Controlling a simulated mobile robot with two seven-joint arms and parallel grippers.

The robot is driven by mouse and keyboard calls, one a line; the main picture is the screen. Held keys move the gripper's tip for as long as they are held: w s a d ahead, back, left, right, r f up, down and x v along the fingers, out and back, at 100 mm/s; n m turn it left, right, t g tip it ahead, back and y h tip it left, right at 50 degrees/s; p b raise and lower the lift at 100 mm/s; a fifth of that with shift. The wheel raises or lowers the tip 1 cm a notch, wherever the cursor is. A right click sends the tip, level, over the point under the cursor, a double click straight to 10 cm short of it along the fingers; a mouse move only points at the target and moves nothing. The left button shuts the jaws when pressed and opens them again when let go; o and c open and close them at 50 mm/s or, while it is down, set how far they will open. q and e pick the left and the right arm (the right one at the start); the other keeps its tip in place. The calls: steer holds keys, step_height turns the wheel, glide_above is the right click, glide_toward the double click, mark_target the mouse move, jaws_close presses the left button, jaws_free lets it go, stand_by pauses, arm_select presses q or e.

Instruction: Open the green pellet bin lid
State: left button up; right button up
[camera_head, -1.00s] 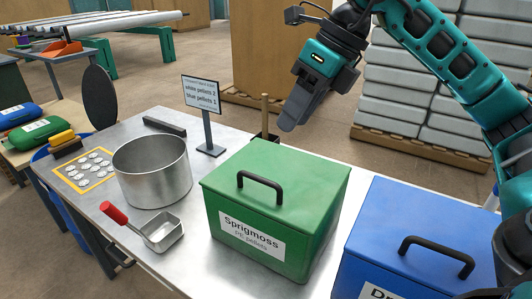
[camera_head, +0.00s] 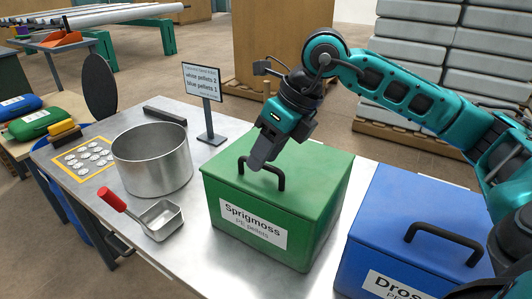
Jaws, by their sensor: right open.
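The green pellet bin (camera_head: 255,235) stands on the metal table, with a white label reading "Sprigmoss PE pellets". Its green lid (camera_head: 310,178) is shut and carries a black arched handle (camera_head: 281,177). My right gripper (camera_head: 258,163) is open, pointing down over the lid, with its fingers at the left part of the handle. The fingers overlap the handle in the picture, and I cannot tell whether they touch it. My left gripper is not in view.
A blue bin (camera_head: 400,235) with its own black handle stands to the right. A steel pot (camera_head: 152,165), a red-handled scoop (camera_head: 158,219) and a sign on a stand (camera_head: 202,83) are on the table to the left. Bare table lies in front of the scoop.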

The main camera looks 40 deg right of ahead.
jaws_close()
stand_by(0.4)
stand_by(0.4)
